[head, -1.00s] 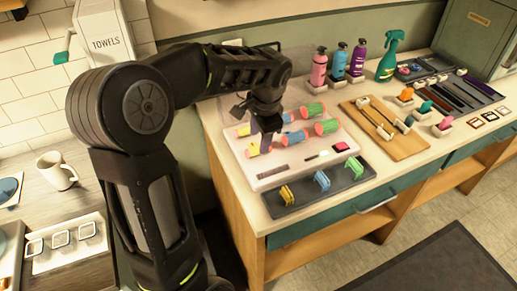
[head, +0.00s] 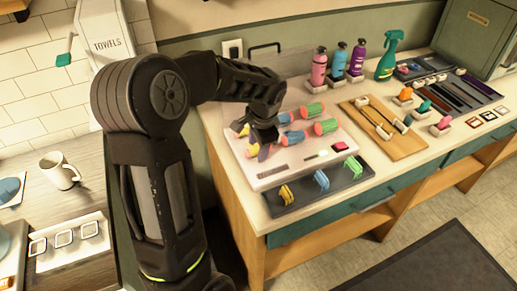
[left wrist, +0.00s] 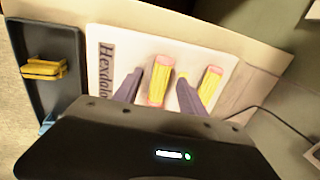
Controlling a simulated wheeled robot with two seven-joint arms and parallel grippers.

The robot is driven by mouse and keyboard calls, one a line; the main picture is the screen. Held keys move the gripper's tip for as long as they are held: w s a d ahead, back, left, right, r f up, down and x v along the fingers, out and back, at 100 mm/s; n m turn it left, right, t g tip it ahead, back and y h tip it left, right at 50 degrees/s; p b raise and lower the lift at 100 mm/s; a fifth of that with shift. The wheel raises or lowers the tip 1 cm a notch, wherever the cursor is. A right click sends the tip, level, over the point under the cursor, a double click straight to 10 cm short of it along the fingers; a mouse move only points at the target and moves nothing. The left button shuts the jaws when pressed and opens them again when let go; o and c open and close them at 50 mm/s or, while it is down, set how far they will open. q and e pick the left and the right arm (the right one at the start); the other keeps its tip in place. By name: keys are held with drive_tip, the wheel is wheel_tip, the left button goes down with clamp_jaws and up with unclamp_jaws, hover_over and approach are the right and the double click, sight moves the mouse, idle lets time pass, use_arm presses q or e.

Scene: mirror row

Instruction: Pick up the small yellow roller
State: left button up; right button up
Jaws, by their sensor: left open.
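Two yellow rollers with pink ends lie on a white tray (head: 262,183). The front yellow roller (head: 252,151) also shows in the left wrist view (left wrist: 159,82), as does the one behind it (left wrist: 210,84). My left gripper (head: 262,149) is low over the tray's left part and partly hides the rollers in the head view. In the left wrist view its open fingers (left wrist: 160,76) lie on either side of the front roller, with gaps visible. My right gripper is not in view.
Blue, green and orange-ended rollers (head: 325,127) lie to the right on the tray. A dark tray (head: 345,184) with yellow and blue clips is in front. Bottles (head: 319,68) stand behind. A wooden board (head: 398,146) lies to the right.

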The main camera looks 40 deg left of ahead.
use_arm(q)
drive_tip(key=shift+c, duration=0.3)
clamp_jaws()
idle(0.4)
